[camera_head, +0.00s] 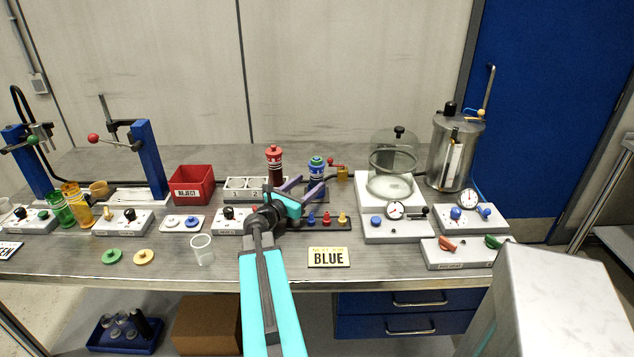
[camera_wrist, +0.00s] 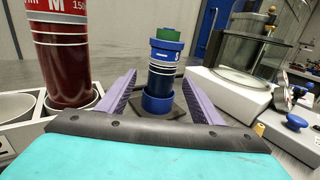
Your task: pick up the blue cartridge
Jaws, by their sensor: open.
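The blue cartridge (camera_wrist: 162,70) stands upright in the wrist view, with a blue cap, a green top and pale rings. It sits in a blue collar on a dark base (camera_wrist: 170,112). In the head view the blue cartridge (camera_head: 316,169) stands at the middle of the bench. My gripper (camera_wrist: 165,85) is open, its purple fingers on the left and right of the cartridge in the picture. I cannot tell whether the fingers reach past it; no contact shows. In the head view my gripper (camera_head: 302,189) is just left of and in front of the cartridge.
A taller red cartridge (camera_head: 275,166) stands close left in a white rack (camera_head: 236,183). A glass bell jar (camera_head: 393,157) is to the right. A card reading BLUE (camera_head: 329,257) and a clear cup (camera_head: 202,250) are near the front edge. A red reject bin (camera_head: 191,184) is farther left.

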